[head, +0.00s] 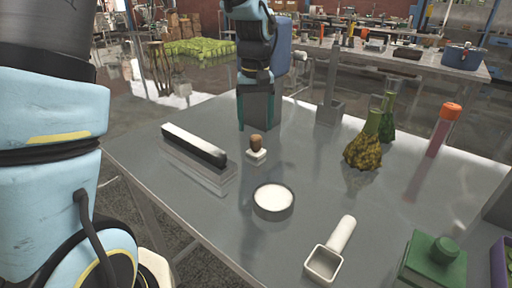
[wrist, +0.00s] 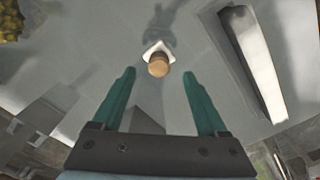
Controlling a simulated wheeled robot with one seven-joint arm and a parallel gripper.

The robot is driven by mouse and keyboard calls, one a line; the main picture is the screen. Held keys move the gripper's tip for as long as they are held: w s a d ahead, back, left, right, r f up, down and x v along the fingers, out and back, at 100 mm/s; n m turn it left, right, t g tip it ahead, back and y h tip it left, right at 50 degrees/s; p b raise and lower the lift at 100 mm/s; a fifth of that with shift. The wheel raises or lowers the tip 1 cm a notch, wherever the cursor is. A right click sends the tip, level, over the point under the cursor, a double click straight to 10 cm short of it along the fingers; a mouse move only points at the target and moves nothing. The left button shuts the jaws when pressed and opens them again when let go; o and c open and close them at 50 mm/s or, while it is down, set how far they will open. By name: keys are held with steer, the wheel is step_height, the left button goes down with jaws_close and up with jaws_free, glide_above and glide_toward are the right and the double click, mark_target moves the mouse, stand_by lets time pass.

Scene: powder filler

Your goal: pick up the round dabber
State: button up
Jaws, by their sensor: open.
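The round dabber (head: 256,147) has a brown rounded knob on a pale, squarish base. In the wrist view the dabber (wrist: 158,62) shows at the upper middle, ahead of and between the fingertips. My gripper (wrist: 159,75) has two teal fingers, spread apart with nothing between them. In the head view my gripper (head: 256,125) points down at the table behind the dabber, apart from it. The far finger is partly hidden there.
A long bar (head: 194,145) on a clear block lies left of the dabber. A dish of white powder (head: 273,200) and a white scoop (head: 331,250) are nearer. A textured flask (head: 365,148), an orange-capped tube (head: 443,130) and a green box (head: 432,262) stand right.

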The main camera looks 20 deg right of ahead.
mark_target(256, 136)
steer(key=shift+w+d+f+p, duration=0.1)
steer(key=shift+f+p, duration=0.8)
steer(key=shift+f, duration=1.75)
jaws_close()
